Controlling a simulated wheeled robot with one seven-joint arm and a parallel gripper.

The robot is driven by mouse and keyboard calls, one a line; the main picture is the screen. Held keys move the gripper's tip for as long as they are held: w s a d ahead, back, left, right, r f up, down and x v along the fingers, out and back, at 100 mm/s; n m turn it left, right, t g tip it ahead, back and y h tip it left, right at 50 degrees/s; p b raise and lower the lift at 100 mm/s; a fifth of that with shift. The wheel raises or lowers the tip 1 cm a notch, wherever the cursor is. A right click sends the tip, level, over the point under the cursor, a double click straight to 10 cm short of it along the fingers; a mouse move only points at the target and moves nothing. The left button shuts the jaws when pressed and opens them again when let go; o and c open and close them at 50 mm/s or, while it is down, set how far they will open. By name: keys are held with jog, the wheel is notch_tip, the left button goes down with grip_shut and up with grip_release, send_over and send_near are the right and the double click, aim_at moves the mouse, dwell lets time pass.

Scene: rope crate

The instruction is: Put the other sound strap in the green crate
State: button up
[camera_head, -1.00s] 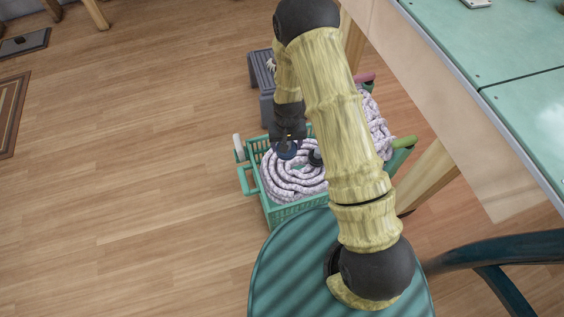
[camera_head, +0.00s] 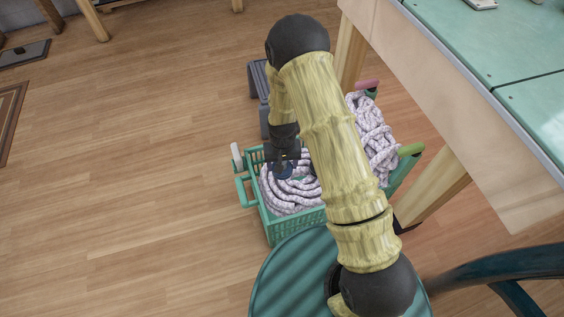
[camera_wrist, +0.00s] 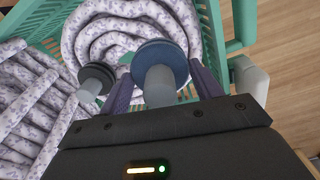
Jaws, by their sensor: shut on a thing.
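The green crate (camera_head: 268,225) stands on the floor with coiled white-purple rope (camera_head: 290,203) inside. Its wall (camera_wrist: 213,22) shows in the wrist view. My gripper (camera_head: 284,168) is over the crate's left part, above the coil. In the wrist view its purple fingers (camera_wrist: 162,86) are shut on a round blue piece with a grey stem (camera_wrist: 160,58), seemingly the rolled strap. The blue piece (camera_head: 283,173) also shows in the head view. A similar piece with a black disc (camera_wrist: 97,78) is left of the fingers, near the rope. Whether the held piece touches the rope is unclear.
More rope (camera_head: 372,130) is heaped behind my arm, near an olive grip (camera_head: 410,150) and a pink grip (camera_head: 368,84). A grey stool (camera_head: 258,85) stands behind the crate. A green-topped table (camera_head: 470,45) is at right. The floor (camera_head: 130,170) at left is clear.

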jog(key=shift+f+b, duration=1.3)
jog(key=shift+f, duration=1.55)
jog(key=shift+f, duration=0.45)
jog(key=o, duration=1.3)
jog(key=shift+c, duration=0.2)
notch_tip(320, 180, up, 17)
jog(key=p, duration=0.6)
jog(key=shift+r, duration=0.2)
